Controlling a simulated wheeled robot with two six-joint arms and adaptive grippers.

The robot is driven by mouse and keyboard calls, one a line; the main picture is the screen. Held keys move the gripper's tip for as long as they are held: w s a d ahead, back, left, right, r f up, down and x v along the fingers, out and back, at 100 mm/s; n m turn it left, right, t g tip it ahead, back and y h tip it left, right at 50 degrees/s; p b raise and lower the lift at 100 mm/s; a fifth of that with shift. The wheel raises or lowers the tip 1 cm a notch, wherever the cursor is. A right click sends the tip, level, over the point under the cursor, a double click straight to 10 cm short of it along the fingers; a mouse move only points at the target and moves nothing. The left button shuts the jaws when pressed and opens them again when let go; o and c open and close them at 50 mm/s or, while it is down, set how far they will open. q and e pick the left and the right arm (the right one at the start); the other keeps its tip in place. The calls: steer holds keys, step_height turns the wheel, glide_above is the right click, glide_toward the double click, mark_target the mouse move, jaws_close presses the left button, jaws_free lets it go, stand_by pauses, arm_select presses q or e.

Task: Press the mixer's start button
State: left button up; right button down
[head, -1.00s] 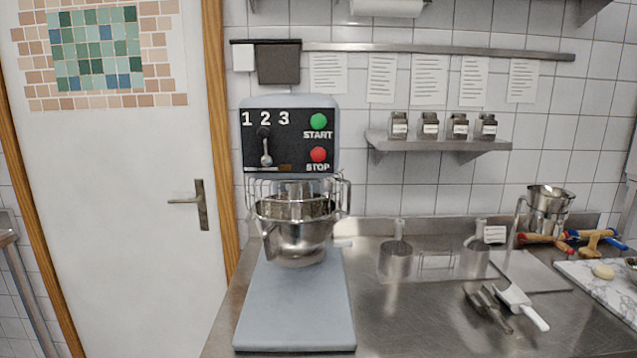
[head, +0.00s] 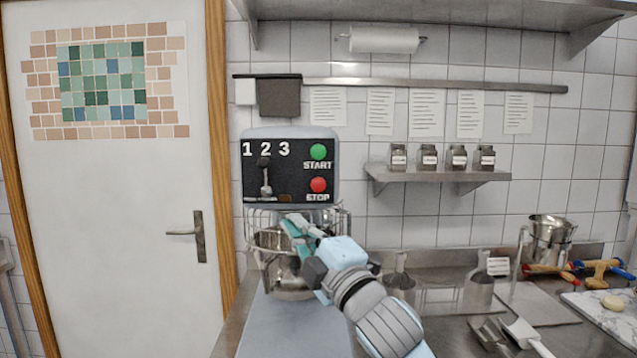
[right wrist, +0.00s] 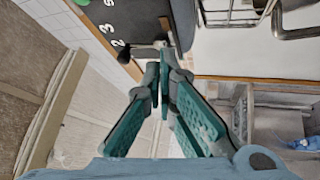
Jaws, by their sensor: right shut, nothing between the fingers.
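The mixer (head: 292,137) stands at the counter's left end, its black panel facing me. The green start button (head: 318,152) is at the panel's upper right, above the red stop button (head: 318,185). A speed lever (head: 266,182) sits below the numbers 1 2 3. My right gripper (head: 288,222) is in front of the mixer bowl (head: 270,240), below the panel and apart from the start button. It is shut and empty. My left gripper is out of view.
A wire guard (head: 340,217) surrounds the bowl. To the right, a small shelf (head: 440,176) holds several jars. Scoops (head: 490,332), a steel pot (head: 550,232) and a marble board (head: 600,305) lie on the counter. The space before the panel is clear.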

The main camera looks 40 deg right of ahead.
mark_target(316, 159)
steer(key=s+r+n+t, duration=0.3)
steer(key=s+r, duration=0.2)
steer(key=r, duration=0.5)
steer(key=shift+r+y, duration=0.3)
steer(key=shift+r, duration=0.1)
steer(key=shift+w, duration=0.1)
steer(key=w+d, duration=0.1)
steer(key=w, duration=0.1)
steer(key=w+d, duration=0.2)
steer(key=w+d+p, duration=0.1)
steer(key=w, duration=0.1)
steer(key=shift+w+d, duration=0.1)
steer(key=shift+d, duration=0.2)
steer(key=shift+w+d, duration=0.3)
steer(key=shift+w, duration=0.05)
steer(key=shift+p, duration=0.3)
